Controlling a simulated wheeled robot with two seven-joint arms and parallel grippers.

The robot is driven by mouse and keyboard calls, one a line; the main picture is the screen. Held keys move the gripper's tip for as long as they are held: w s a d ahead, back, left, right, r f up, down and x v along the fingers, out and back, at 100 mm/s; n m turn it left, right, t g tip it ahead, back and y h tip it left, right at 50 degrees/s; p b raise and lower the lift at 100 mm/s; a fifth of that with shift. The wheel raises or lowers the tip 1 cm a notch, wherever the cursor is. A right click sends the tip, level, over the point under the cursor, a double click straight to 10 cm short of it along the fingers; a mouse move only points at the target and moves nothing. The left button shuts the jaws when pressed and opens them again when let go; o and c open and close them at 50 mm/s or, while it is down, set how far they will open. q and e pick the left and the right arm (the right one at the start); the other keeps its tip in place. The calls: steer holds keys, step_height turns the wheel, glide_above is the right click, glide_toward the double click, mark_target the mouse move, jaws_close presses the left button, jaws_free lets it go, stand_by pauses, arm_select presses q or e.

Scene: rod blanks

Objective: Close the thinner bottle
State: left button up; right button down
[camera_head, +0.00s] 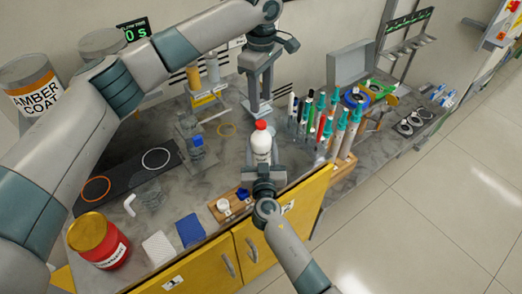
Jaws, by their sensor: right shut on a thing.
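A white bottle (261,151) with a red cap (261,125) on top stands upright near the middle of the bench's front part. I cannot tell how tightly the cap sits, and no label is readable. My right gripper (263,168) comes from the front and is shut on the lower part of the bottle, hiding its base. My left gripper (259,108) points down just behind and above the red cap, apart from it. Its fingers look spread with nothing between them.
A rack of upright colored markers (322,119) stands close on the right. A wooden block (228,207) with small caps lies in front. A red can (98,240), a blue pad (190,229) and a dark mat (126,173) are on the left.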

mark_target(261, 123)
arm_select(q)
steer(key=shift+f, duration=0.1)
steer(key=shift+f, duration=3.9)
jaws_close()
